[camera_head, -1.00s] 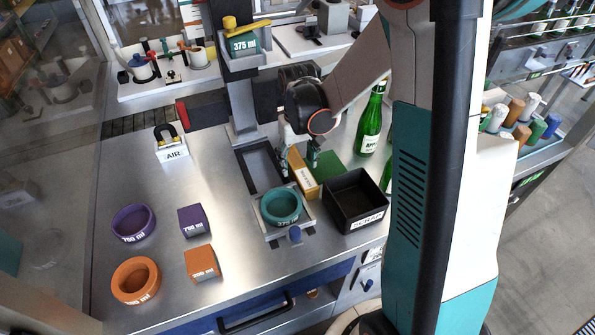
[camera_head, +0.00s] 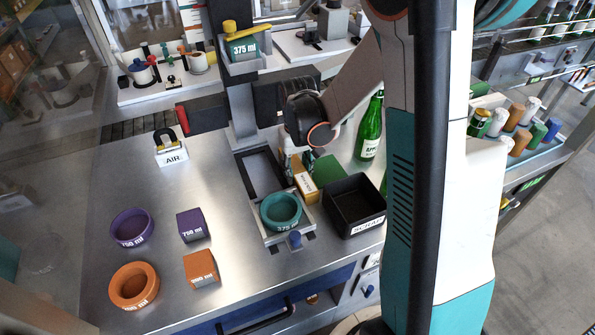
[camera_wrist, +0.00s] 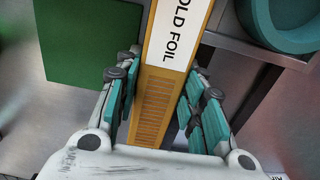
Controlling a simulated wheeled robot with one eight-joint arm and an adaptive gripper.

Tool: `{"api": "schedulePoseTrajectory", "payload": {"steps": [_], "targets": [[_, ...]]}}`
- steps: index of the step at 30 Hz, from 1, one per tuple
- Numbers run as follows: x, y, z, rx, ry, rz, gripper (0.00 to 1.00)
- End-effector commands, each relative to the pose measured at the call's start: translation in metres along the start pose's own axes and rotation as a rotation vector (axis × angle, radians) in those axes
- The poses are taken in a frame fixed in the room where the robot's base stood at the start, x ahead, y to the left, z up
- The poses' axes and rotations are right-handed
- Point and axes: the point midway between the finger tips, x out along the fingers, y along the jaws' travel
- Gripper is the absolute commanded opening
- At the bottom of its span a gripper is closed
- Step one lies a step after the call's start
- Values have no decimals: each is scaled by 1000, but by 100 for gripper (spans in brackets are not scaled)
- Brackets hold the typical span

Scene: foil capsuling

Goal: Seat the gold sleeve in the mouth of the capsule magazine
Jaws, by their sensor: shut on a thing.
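The gold sleeve (camera_head: 307,185) is a long ochre box with a white label, between the teal ring and the black bin. In the wrist view the sleeve (camera_wrist: 158,105) runs between the fingers; its label reads "OLD FOIL" and its near part is ribbed. My gripper (camera_head: 301,160) is shut on the sleeve, with one teal-padded finger on each side; it also shows in the wrist view (camera_wrist: 158,100). The sleeve's near end is hidden by the gripper. I cannot tell for sure which fixture is the capsule magazine.
A teal ring (camera_head: 281,210) sits in a metal holder beside the sleeve. A black bin (camera_head: 353,207) is close on the right, a green pad (camera_head: 329,171) behind. A dark rectangular tray (camera_head: 258,172) lies left. Green bottles (camera_head: 370,130) stand behind the bin.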

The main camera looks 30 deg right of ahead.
Motion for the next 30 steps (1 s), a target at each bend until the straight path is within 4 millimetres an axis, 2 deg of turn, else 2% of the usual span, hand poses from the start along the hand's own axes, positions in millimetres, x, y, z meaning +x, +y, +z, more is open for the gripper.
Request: {"api": "schedulePoseTrajectory", "payload": {"steps": [5,11,30], "targets": [[-10,0,0,0,0,0,7],[-38,0,0,0,0,0,7],[-171,0,0,0,0,0,7]]}}
